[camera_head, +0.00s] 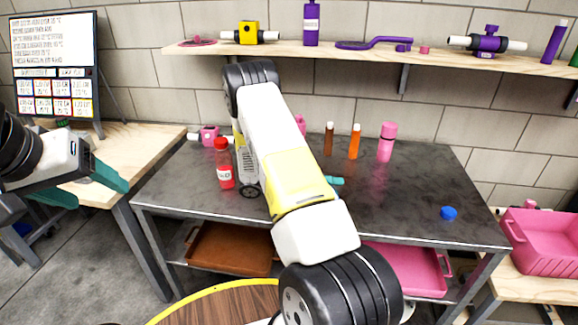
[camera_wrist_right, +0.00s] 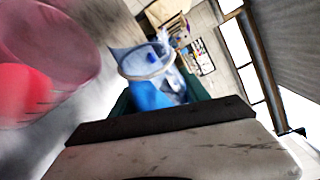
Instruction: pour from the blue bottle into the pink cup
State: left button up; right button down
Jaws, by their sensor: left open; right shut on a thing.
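The blue bottle (camera_wrist_right: 148,94), clear with blue liquid inside, is held between the teal fingers of my right gripper (camera_wrist_right: 160,98) in the right wrist view. Its open mouth faces away from the camera and it looks tilted. The pink cup (camera_wrist_right: 55,40), see-through with red-pink at its lower part, is large and blurred at the upper left, apart from the bottle in the picture. In the head view my right arm hides the bottle and most of the right gripper; only a teal bit shows. My left gripper (camera_head: 95,185) is open and empty left of the table.
On the dark table (camera_head: 410,195) stand a red bottle (camera_head: 223,165), a brown bottle (camera_head: 328,140), an orange bottle (camera_head: 355,142) and a pink bottle (camera_head: 387,143). A blue cap (camera_head: 449,213) lies at the right. A shelf (camera_head: 360,56) runs above.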

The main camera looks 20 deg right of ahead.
jog(key=shift+w+r+n+g+h+p, duration=0.3)
jog(key=shift+w+r+n+h, duration=0.1)
jog(key=shift+r+n, duration=0.4)
dwell(1.4)
jog(key=shift+r+n+p, duration=0.3)
jog(key=shift+r+n, duration=0.1)
jog(key=shift+n, duration=0.4)
dwell(2.0)
